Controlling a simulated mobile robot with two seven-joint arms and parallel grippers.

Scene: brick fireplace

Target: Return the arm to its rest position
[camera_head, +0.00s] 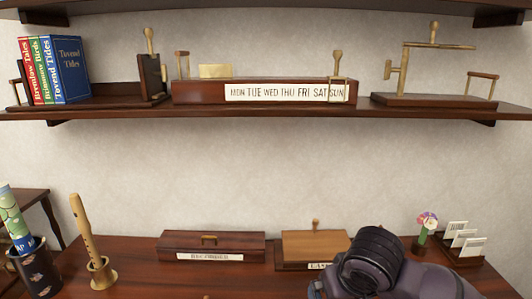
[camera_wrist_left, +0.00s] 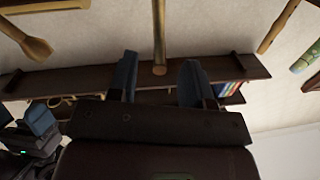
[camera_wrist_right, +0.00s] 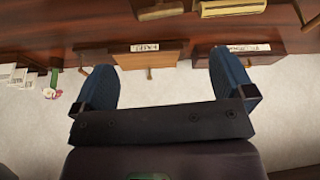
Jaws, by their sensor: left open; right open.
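My left gripper (camera_wrist_left: 159,76) is open in its own wrist view, with its two blue fingers apart. A wooden rod with a rounded end (camera_wrist_left: 159,50) shows between the fingers in the picture; I cannot tell its distance, and nothing is gripped. My right gripper (camera_wrist_right: 166,80) is open and empty in its own wrist view. Labelled wooden boxes show beyond its fingers, upside down. In the head view, a dark part of my right arm (camera_head: 385,265) covers the lower right of the desk. The left arm does not show there, and neither gripper's fingers do.
An upper shelf (camera_head: 120,112) holds books (camera_head: 70,68), a weekday box (camera_head: 265,92) and a wooden stand (camera_head: 430,98). The desk (camera_head: 135,265) holds a recorder (camera_head: 85,230) in a holder, a long box (camera_head: 212,243), a second box (camera_head: 315,245) and a card rack (camera_head: 465,245). The wall between is clear.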

